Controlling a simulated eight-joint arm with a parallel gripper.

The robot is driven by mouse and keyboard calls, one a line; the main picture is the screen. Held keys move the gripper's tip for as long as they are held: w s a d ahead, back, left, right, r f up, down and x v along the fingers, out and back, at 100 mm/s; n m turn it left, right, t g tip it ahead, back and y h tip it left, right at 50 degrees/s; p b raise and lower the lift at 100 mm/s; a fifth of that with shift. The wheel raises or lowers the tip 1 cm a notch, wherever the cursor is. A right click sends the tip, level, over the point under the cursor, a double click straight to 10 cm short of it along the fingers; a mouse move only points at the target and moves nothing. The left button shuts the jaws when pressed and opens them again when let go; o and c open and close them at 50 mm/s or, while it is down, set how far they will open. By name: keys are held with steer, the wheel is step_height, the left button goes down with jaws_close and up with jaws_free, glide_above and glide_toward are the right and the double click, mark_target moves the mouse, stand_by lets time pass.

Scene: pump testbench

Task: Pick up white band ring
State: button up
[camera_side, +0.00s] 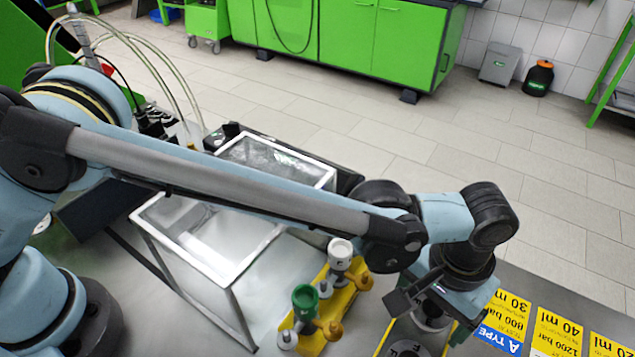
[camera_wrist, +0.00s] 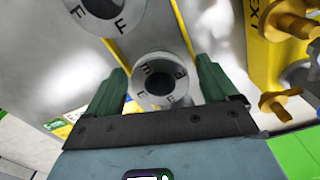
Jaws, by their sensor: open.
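A white ring with dark letters around a black centre (camera_wrist: 160,80) shows in the wrist view, between the two dark green fingers of my gripper (camera_wrist: 160,67). The fingers are apart, with a gap visible at each side of the ring. A second, similar lettered white ring (camera_wrist: 98,12) is at the top left of that view, partly cut off. Which ring is the white band one I cannot tell.
A yellow stand with a white-topped fitting (camera_side: 340,249), a green fitting (camera_side: 305,299) and brass knobs (camera_side: 327,329) is just left of my gripper. A metal-framed basin (camera_side: 180,262) lies further left. Yellow and blue labels (camera_side: 505,320) lie on the bench at right.

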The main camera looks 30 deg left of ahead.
steer(key=shift+f, duration=0.2)
steer(key=c, duration=1.2)
steer(key=shift+o, duration=0.2)
steer(key=shift+r, duration=0.1)
